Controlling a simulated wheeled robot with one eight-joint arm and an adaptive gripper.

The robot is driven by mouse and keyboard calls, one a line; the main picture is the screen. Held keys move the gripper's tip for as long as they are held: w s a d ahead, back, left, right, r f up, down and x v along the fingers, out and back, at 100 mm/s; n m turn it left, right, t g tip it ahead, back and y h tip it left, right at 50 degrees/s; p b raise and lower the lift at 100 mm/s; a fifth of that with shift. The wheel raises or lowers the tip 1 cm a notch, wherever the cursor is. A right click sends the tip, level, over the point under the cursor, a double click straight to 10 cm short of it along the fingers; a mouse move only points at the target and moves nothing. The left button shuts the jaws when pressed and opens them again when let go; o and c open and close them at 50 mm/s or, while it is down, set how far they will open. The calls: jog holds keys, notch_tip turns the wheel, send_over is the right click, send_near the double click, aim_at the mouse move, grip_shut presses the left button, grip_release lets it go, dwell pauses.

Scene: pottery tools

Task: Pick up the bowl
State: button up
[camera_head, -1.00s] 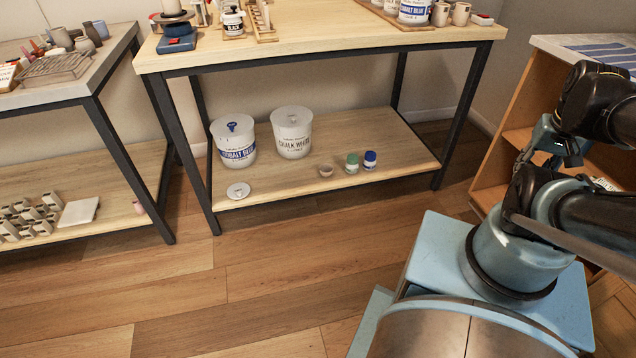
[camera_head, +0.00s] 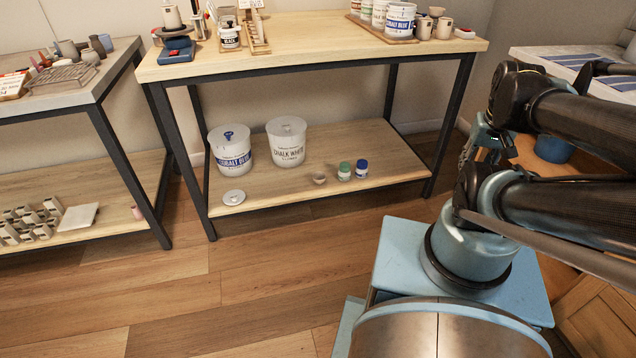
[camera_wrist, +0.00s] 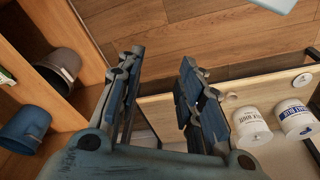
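A small pinkish-beige bowl (camera_head: 319,178) sits on the lower wooden shelf of the middle table, in front of the white buckets and left of the green-capped jar (camera_head: 344,171). In the wrist view a small round thing that looks like the bowl (camera_wrist: 232,96) shows just right of the right finger. My gripper (camera_wrist: 160,60) is open, its two fingers wide apart with nothing between them. Wooden floor shows past the fingers. The gripper is apart from the bowl. In the head view my arm is at the right, and the fingertips cannot be made out there.
A cobalt-blue bucket (camera_head: 231,150) and a chalk-white bucket (camera_head: 287,143) stand behind the bowl. A blue-capped jar (camera_head: 361,169) and a white lid (camera_head: 234,198) are on the shelf. The tabletop (camera_head: 320,45) overhangs it. Floor in front is clear. A wooden cabinet (camera_wrist: 95,55) is close left in the wrist view.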

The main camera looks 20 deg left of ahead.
jog(key=w+a+r+n+y, duration=0.1)
jog(key=w+a+r+n, duration=0.25)
jog(key=w, duration=0.55)
jog(key=w+a+r+n+y, duration=0.1)
jog(key=w+a+r+n, duration=0.15)
jog(key=w+a, duration=0.4)
jog(key=w+a+f+n, duration=0.3)
jog(key=w+a, duration=0.2)
jog(key=w, duration=0.3)
jog(key=w+a+f+n, duration=0.3)
jog(key=w+a, duration=0.2)
jog(key=w, duration=0.3)
jog(key=n+g+y, duration=0.2)
jog(key=n+y, duration=0.1)
jog(key=n, duration=0.8)
send_over(318, 183)
jog(key=d, duration=0.4)
jog(key=f, duration=4.6)
jog(key=shift+w+d, duration=0.1)
jog(key=shift+w, duration=0.1)
jog(key=shift+a+x, duration=0.25)
jog(key=shift+x, duration=2.4)
jog(key=shift+w+r, duration=0.1)
